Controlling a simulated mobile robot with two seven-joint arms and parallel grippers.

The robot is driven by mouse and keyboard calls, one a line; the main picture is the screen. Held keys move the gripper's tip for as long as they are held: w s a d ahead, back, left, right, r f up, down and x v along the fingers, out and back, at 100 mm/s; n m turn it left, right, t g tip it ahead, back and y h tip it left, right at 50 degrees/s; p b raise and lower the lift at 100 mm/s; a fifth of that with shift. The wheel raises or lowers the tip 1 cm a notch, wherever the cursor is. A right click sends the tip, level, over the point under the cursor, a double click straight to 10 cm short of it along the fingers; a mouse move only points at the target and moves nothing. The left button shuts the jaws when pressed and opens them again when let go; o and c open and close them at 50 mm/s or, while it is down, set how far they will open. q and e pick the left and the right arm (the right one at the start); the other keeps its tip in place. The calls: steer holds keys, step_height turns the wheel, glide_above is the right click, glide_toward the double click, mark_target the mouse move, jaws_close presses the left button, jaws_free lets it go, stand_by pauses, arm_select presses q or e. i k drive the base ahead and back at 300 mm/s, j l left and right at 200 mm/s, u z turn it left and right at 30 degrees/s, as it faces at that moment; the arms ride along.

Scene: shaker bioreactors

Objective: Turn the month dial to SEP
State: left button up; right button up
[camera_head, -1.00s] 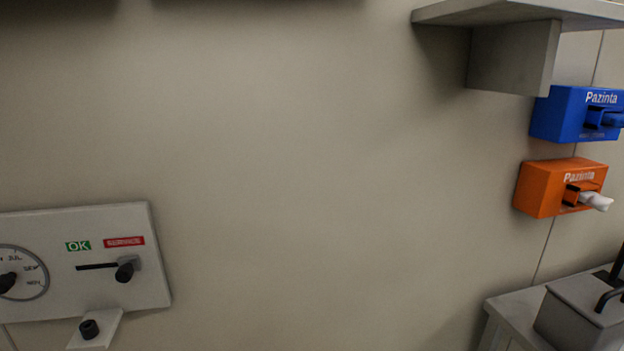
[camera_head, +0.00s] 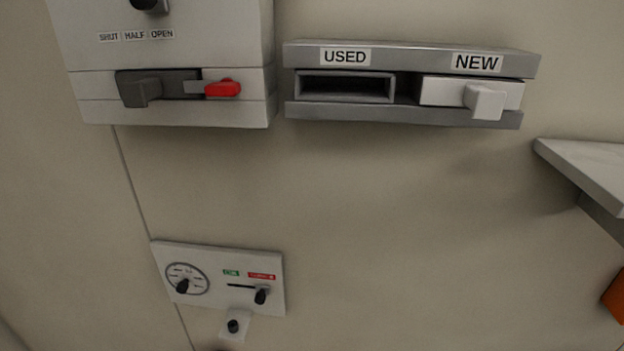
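The month dial (camera_head: 187,279) is a round white face with a dark rim on a pale panel (camera_head: 214,290), low on the wall at left. Its black knob (camera_head: 182,286) sits near the dial's lower middle. The month lettering is too small to read now, so I cannot tell which month the knob points to. Right of the dial, the panel has a green label (camera_head: 231,272), a red label (camera_head: 262,276) and a slider with a dark knob (camera_head: 261,296). Neither of my grippers is identifiable in view.
Above are a box labelled SHUT, HALF, OPEN with a red handle (camera_head: 222,89) and a grey USED/NEW holder (camera_head: 408,114). A small bracket with a black knob (camera_head: 233,326) hangs below the panel. A shelf (camera_head: 590,170) juts out at right. The wall between is bare.

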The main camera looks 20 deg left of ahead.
mark_target(182, 287)
steer(key=u, duration=1.05)
steer(key=z, duration=0.25)
